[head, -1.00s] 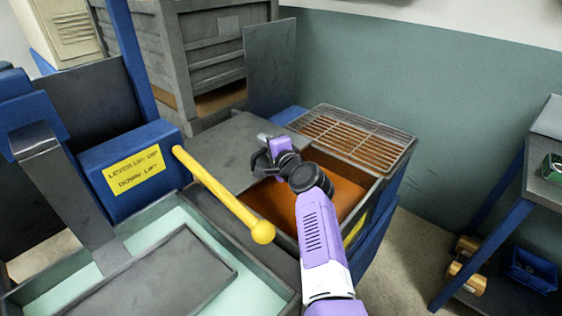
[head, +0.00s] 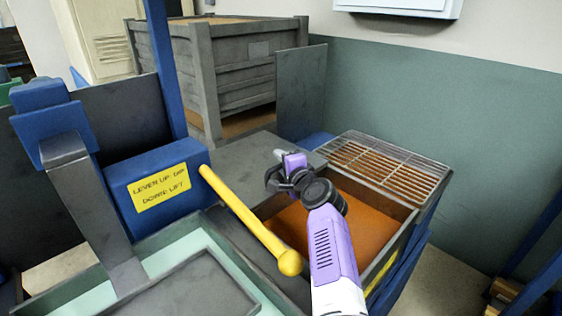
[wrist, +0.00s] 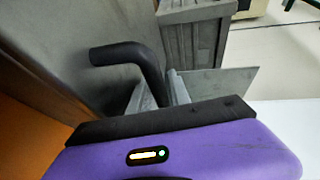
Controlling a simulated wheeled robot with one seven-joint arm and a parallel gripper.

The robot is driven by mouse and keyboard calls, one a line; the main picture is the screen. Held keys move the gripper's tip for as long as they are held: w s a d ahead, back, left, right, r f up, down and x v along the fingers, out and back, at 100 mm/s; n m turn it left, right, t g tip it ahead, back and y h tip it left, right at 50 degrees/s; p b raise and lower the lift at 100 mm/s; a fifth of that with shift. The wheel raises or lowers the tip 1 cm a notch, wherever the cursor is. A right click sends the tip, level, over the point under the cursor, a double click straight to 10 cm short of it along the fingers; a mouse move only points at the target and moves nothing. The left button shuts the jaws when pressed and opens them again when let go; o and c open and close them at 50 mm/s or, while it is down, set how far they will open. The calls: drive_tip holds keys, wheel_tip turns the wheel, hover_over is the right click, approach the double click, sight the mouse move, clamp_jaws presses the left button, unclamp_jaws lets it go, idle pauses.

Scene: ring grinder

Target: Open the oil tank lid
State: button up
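The oil tank lid (head: 236,158) is a flat grey plate over the left-back part of the tank. It lies flat as far as I can see. Its black bent handle (wrist: 128,53) stands out from the grey lid surface (wrist: 55,30) in the wrist view. My gripper (head: 280,172) is at this handle, beside the lid's right edge. In the wrist view my grey fingers (wrist: 157,95) lie on both sides of the handle bar, which fills the gap between them. Orange-brown oil (head: 370,225) shows in the uncovered part of the tank. My purple wrist hides the lower finger area.
A wire grate (head: 385,165) covers the tank's back right. A yellow lever (head: 245,215) reaches out just left of my arm. An upright grey panel (head: 302,92) and a grey crate (head: 235,70) stand behind. A blue-legged table is at the right.

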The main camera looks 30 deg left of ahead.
drive_tip(key=shift+p+v, duration=0.7)
drive_tip(key=shift+v, duration=0.15)
drive_tip(key=p+v, duration=0.1)
drive_tip(key=v, duration=0.5)
drive_tip(key=shift+p, duration=0.4)
drive_tip(key=shift+d, duration=0.1)
